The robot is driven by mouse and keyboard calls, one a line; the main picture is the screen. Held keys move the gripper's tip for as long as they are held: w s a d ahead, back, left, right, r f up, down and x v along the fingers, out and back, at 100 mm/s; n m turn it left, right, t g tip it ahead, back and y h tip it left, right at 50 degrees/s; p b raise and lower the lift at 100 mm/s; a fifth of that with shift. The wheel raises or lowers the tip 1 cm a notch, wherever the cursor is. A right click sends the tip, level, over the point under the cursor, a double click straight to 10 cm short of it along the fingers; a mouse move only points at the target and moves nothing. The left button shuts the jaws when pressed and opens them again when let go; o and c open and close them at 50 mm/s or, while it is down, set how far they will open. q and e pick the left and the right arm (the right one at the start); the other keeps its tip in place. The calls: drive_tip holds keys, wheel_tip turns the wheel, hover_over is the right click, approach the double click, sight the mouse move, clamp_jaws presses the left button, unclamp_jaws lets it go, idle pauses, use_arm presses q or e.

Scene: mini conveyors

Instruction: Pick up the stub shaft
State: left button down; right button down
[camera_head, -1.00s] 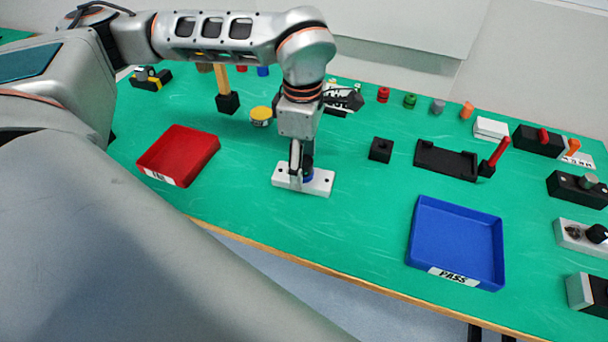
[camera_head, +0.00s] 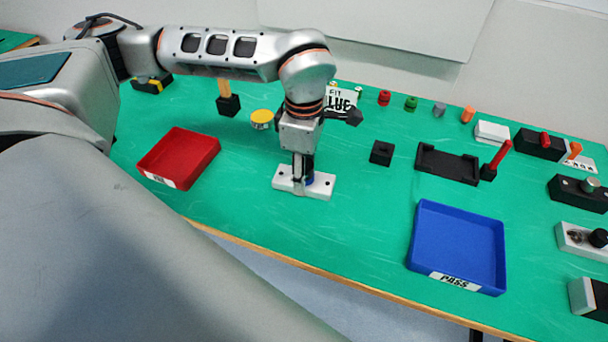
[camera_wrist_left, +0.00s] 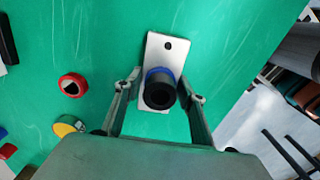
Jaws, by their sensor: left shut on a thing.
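The stub shaft (camera_wrist_left: 160,90) is a dark cylinder with a blue ring at its base. It stands upright in a white block (camera_head: 325,188) with dark holes, and the block also shows in the left wrist view (camera_wrist_left: 166,50). In the head view the shaft (camera_head: 309,180) is partly hidden by my gripper. My left gripper (camera_head: 303,180) points straight down over the block and is shut on the shaft, with one finger on each side. The shaft is still at the block. My right gripper is not in view.
A red tray (camera_head: 180,143) lies to the left and a blue PASS tray (camera_head: 455,278) to the right. A small black block (camera_head: 381,153) and a black cradle (camera_head: 447,165) stand right of the white block. A yellow-topped round part (camera_head: 261,119) is behind. Green mat around the block is clear.

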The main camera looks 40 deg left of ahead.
use_arm(q)
drive_tip(key=shift+r, duration=0.2)
wheel_tip(320, 180, up, 20)
drive_tip(key=p, duration=0.1)
drive_tip(key=shift+f+p, duration=0.15)
drive_tip(key=shift+p, duration=0.2)
